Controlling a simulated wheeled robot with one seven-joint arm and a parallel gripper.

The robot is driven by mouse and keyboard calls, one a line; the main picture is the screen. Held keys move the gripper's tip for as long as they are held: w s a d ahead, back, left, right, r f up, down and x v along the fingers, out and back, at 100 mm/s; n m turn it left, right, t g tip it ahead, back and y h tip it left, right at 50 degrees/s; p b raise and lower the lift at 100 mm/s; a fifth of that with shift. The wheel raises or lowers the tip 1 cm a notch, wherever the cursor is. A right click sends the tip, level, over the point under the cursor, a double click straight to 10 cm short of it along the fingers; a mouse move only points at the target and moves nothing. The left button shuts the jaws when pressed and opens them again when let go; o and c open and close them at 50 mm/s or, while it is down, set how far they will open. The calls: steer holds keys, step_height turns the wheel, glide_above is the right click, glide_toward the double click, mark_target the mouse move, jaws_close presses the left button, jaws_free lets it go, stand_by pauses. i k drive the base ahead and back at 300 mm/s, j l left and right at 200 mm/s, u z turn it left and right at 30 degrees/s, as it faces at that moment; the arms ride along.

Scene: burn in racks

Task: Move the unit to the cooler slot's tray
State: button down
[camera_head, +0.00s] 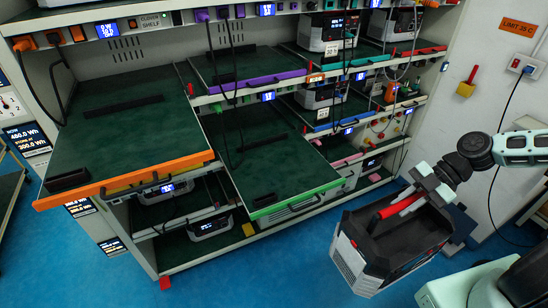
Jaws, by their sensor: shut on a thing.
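The unit hangs tilted in the air in front of the rack, at the lower right. Two trays are pulled out: a large orange-edged tray (125,150) at upper left and a green-edged tray (262,170) lower in the middle. Both look empty apart from a dark bar on each. A purple-edged tray (245,68) further back also looks empty. The sign on the left upper shelf (152,22) is small. I cannot tell which slot is the cooler one.
Other units stand on the rack, such as those at the top (328,30) and low down (210,228). Cables hang before the shelves. A wall sign (518,28) reads LIMIT 35 C, above a socket (522,66). Blue floor (255,285) is clear in front.

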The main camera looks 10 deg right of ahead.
mark_target(272, 158)
steer(key=i+l, duration=0.25)
steer(key=i, duration=0.2)
steer(key=i+l, duration=0.3)
steer(key=i, duration=0.2)
steer(key=i+l, duration=0.25)
steer(key=i, duration=0.2)
steer(key=i+l, duration=0.3)
steer(key=i, duration=0.15)
